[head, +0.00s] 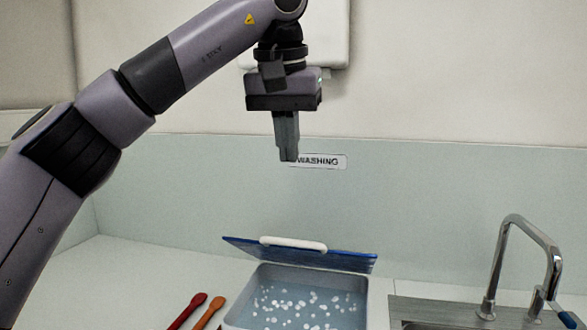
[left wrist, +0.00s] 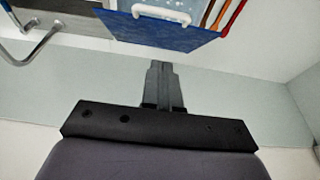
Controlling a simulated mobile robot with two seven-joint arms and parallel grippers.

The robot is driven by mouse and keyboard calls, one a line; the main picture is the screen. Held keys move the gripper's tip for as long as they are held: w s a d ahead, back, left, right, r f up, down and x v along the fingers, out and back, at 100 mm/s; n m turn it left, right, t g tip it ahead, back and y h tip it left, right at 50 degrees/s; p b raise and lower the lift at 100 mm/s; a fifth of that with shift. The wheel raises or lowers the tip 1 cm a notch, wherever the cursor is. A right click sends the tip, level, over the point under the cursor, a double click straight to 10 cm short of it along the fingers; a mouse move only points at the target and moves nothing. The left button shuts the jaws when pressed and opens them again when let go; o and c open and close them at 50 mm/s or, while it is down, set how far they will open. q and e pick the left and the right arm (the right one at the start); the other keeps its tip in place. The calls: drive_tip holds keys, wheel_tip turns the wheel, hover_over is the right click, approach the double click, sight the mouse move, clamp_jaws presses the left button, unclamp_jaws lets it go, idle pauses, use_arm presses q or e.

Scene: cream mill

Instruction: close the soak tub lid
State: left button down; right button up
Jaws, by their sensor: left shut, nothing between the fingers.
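The soak tub (head: 362,308) is a grey tub of water with white bubbles on the counter at the bottom middle of the head view. Its blue lid (head: 345,262) stands open along the back edge, with a white handle (head: 293,243) on it. The left wrist view also shows the blue lid (left wrist: 165,32), its white handle (left wrist: 161,14) and part of the tub behind. My left gripper (head: 289,158) points down, shut and empty, well above the lid and apart from it. Its shut fingers also show in the left wrist view (left wrist: 160,66). My right gripper is out of view.
A red utensil (head: 188,312) and an orange one (head: 209,312) lie left of the tub. A metal tap (head: 520,225) and sink (head: 440,312) are at the right. A sign reading "WASHING" (head: 325,162) is on the back wall. The counter (head: 100,280) at left is clear.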

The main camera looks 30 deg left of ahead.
use_arm(q)
drive_tip(key=shift+s+d+f+b+x, duration=0.15)
drive_tip(key=shift+s+b+x, duration=0.25)
drive_tip(key=shift+x, duration=1.6)
drive_tip(key=shift+s+d+f+b+x, duration=0.1)
drive_tip(key=shift+s+b+x, duration=0.3)
drive_tip(key=shift+x, duration=1.55)
drive_tip(key=shift+s+d+f+b+x, duration=0.2)
drive_tip(key=shift+s+x, duration=0.3)
drive_tip(key=shift+x, duration=1.5)
drive_tip(key=shift+a, duration=0.1)
